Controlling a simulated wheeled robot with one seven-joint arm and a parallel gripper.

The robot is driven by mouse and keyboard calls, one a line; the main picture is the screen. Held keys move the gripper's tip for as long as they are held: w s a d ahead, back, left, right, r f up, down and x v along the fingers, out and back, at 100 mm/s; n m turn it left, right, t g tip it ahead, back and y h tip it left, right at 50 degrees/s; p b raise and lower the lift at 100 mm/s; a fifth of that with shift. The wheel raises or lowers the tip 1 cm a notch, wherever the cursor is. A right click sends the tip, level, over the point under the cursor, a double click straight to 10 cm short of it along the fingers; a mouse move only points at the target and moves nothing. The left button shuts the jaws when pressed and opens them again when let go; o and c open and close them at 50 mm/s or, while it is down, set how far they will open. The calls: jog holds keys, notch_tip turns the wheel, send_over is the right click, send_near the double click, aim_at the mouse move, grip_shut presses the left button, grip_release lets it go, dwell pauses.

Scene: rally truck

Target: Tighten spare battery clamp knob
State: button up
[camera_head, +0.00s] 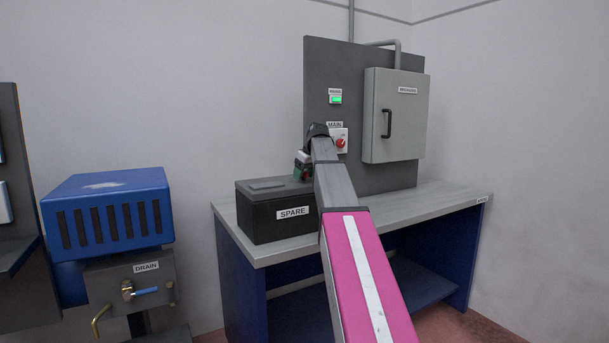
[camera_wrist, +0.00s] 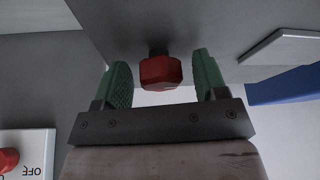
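The spare battery (camera_head: 255,215), a dark box labelled SPARE, stands on the bench's left part. In the wrist view a red faceted knob (camera_wrist: 160,73) on a short dark stem sits between the two green fingers of my gripper (camera_wrist: 162,78). A narrow gap shows on each side of the knob, so the fingers are open around it, not clamped on it. In the head view my gripper (camera_head: 303,169) is at the battery's right end, and the knob is hidden there behind my gripper and arm.
The grey bench (camera_head: 420,205) has bare top to the right. Behind stands a panel (camera_head: 330,75) with a red MAIN switch (camera_head: 341,143), a green indicator (camera_head: 336,99) and a grey cabinet (camera_head: 400,115). A blue vented box (camera_head: 110,215) and a DRAIN valve (camera_head: 128,290) are at left.

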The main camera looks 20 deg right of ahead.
jog(key=c, duration=0.7)
jog(key=shift+c, duration=0.2)
jog(key=shift+m, duration=0.4)
jog(key=m+h, duration=0.1)
jog(key=m, duration=0.2)
jog(key=shift+a+t, duration=0.1)
jog(key=shift+t, duration=0.3)
jog(key=m+h, duration=0.2)
jog(key=m, duration=0.3)
jog(key=shift+a, duration=0.1)
jog(key=m+h, duration=0.1)
jog(key=m, duration=0.1)
jog(key=m+g+h, duration=0.1)
jog(key=m, duration=0.2)
jog(key=shift+w, duration=0.1)
jog(key=m+g+h, duration=0.1)
jog(key=m, duration=0.3)
jog(key=shift+a+m, duration=0.1)
jog(key=shift+m, duration=0.2)
jog(key=shift+g, duration=0.3)
